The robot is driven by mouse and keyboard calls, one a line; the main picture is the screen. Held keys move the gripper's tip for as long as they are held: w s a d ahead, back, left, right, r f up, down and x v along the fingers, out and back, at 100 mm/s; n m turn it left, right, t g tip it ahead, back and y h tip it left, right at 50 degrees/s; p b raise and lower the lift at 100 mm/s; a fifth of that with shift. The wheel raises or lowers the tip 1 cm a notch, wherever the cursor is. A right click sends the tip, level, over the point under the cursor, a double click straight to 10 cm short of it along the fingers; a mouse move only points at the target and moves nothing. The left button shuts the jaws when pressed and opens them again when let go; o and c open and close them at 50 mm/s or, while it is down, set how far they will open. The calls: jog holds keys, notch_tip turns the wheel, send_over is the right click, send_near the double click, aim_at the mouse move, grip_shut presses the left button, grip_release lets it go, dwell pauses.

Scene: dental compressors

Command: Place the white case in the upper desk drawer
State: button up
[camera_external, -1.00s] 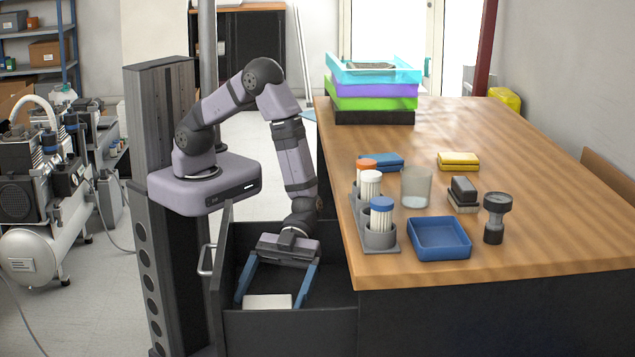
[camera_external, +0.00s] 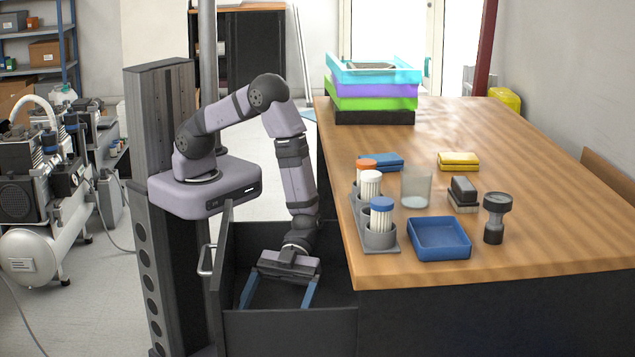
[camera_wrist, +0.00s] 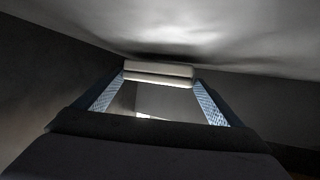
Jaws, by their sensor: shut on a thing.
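The white case (camera_wrist: 158,74) is between my two blue fingers in the wrist view, spanning from one fingertip to the other. My gripper (camera_external: 277,304) is shut on it and reaches down inside the open dark desk drawer (camera_external: 290,327). In the external view the drawer's front wall hides the fingertips and the case. Whether the case touches the drawer floor cannot be told.
The drawer's handle (camera_external: 205,260) is at its left side. The wooden desk (camera_external: 540,190) stands to the right. On it are a blue tray (camera_external: 440,239), a holder with capped containers (camera_external: 376,238), a glass (camera_external: 415,187) and stacked coloured trays (camera_external: 373,90).

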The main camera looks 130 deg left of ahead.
jog(key=o, duration=1)
jog(key=shift+r, duration=0.1)
jog(key=shift+r, duration=0.25)
jog(key=v, duration=0.3)
jog(key=r+p+v, duration=0.1)
jog(key=v, duration=0.1)
jog(key=shift+a+r, duration=0.15)
jog(key=shift+r, duration=0.1)
jog(key=shift+r+p, duration=0.45)
jog(key=shift+r, duration=2.5)
